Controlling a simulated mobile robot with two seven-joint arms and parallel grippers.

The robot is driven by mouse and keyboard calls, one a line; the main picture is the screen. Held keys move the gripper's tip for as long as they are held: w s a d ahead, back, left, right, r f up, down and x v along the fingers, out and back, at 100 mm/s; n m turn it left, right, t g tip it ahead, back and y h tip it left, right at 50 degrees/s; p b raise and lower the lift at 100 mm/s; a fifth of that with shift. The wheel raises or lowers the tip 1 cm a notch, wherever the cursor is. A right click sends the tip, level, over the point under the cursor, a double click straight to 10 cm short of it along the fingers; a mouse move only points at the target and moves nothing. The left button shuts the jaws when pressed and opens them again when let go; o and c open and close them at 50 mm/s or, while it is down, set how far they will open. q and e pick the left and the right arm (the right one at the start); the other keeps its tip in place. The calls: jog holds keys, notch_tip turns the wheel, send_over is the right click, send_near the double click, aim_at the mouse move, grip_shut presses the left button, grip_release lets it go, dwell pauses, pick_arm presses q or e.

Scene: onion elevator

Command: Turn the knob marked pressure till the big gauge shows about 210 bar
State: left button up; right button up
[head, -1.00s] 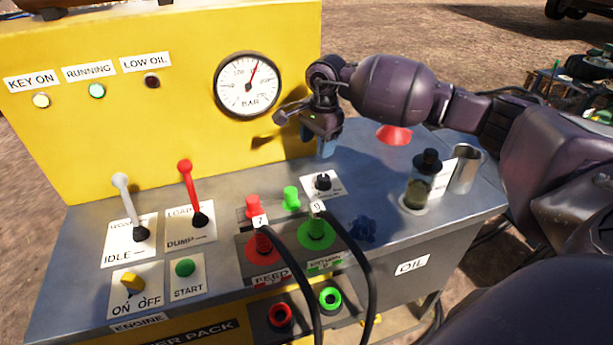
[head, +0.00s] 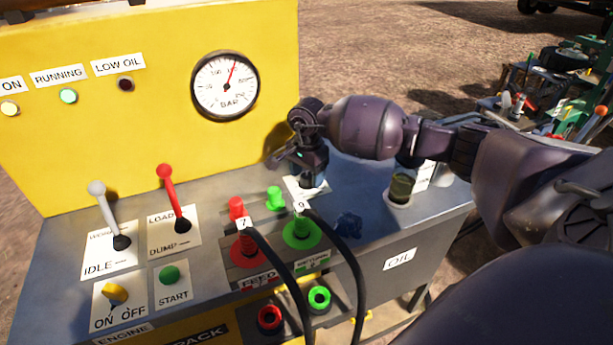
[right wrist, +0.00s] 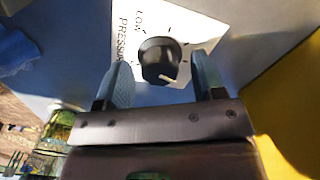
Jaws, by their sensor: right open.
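The black pressure knob (right wrist: 160,62) sits on a white plate (right wrist: 192,27) lettered PRESSURE and LOW in the right wrist view. Its pale pointer line faces the lower right of that picture. My right gripper (right wrist: 163,82) is open, with one blue-grey finger to each side of the knob, apart from it. In the head view my right gripper (head: 313,178) hides the knob. The big gauge (head: 225,86) is round and white, marked BAR, on the yellow panel. Its red needle points up and slightly right; the exact reading is too small to tell. My left gripper is out of view.
Green and red hose couplings (head: 302,232) with black hoses (head: 345,262) stand just in front of the knob's plate. A blue star-shaped handle (head: 348,224) and an oil glass (head: 401,188) are to the right. Two levers (head: 172,197) stand at the left.

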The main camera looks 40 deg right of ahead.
jog(key=shift+f, duration=0.4)
jog(key=c, duration=0.9)
jog(key=shift+c, duration=0.2)
jog(key=shift+m, duration=0.3)
